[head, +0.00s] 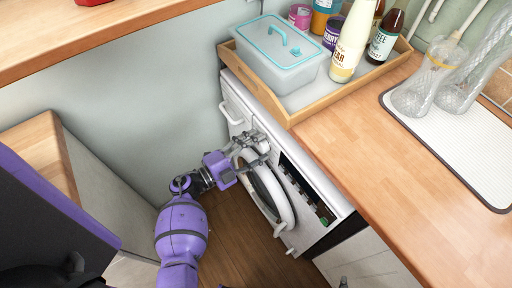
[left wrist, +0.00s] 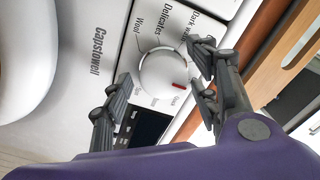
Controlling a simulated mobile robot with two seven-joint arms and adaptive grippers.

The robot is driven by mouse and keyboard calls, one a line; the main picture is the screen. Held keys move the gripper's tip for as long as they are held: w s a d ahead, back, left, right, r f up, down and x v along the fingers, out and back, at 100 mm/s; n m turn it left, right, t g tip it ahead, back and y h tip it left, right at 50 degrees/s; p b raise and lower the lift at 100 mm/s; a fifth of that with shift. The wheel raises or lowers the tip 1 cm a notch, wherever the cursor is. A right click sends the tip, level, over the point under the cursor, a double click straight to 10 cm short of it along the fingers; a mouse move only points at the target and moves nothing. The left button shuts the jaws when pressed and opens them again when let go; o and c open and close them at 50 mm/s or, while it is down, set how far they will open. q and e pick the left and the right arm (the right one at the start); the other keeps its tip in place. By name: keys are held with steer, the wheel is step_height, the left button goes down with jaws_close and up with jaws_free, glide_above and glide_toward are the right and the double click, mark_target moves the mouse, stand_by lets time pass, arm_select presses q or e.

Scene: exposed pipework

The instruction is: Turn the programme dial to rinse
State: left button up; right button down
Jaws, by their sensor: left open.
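The programme dial (left wrist: 165,74) is a round white knob on the white front panel of the washing machine (head: 283,205). Its red mark (left wrist: 179,86) points to the lower right in the left wrist view, near the label "Quick". In the head view my left gripper (head: 255,150) hides the dial.
A wooden worktop (head: 345,130) lies above the machine, holding a tray (head: 293,117) with a lidded box (head: 277,55) and bottles. Glass bottles stand on a white mat (head: 455,145) at the right. The round door (head: 287,212) is below the gripper. Wooden floor is open in front.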

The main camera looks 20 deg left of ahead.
arm_select(q)
steer(key=c, duration=1.1)
steer(key=shift+f, duration=0.1)
arm_select(e)
steer(key=shift+w+a+r, duration=0.15)
steer(key=shift+w+r, duration=0.15)
steer(key=shift+w, duration=0.35)
arm_select(q)
steer(key=shift+s, duration=0.1)
arm_select(e)
steer(key=shift+f, duration=0.1)
